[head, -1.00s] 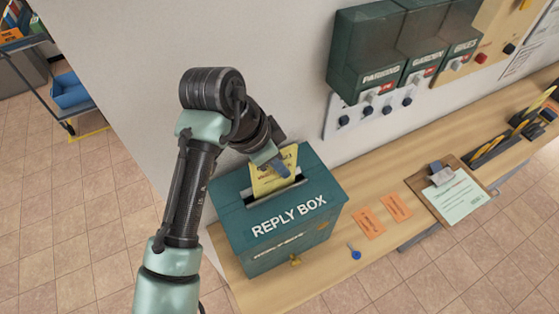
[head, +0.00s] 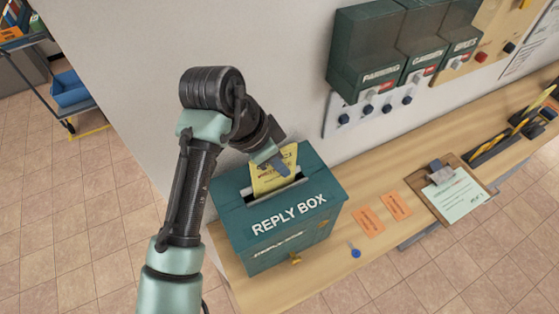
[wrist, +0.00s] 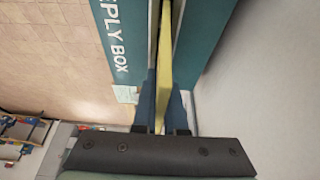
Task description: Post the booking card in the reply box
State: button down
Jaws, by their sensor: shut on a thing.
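The yellow booking card (head: 270,177) stands upright at the slot in the top of the green reply box (head: 262,245). Its lower edge is at or in the slot; how deep it reaches is hard to tell. My gripper (head: 280,168) is shut on the card, above the box top. In the wrist view, the card (wrist: 166,60) shows edge-on between my blue gripper fingers (wrist: 162,100), lined up with the dark slot of the reply box (wrist: 122,30).
The reply box stands on a wooden counter (head: 325,275) against a pale wall. Two orange cards (head: 382,213), a blue key-like item (head: 355,252) and a clipboard (head: 452,195) lie to its right. Green boxes labelled Parking, Garden and Bikes (head: 385,60) hang above.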

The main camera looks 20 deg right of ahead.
dwell(0.6)
jog(key=shift+f+b, duration=1.3)
jog(key=shift+f, duration=0.6)
jog(key=shift+r, duration=0.15)
jog(key=c, duration=0.9)
grip_release()
jog(key=b+v, duration=0.1)
jog(key=v, duration=1.2)
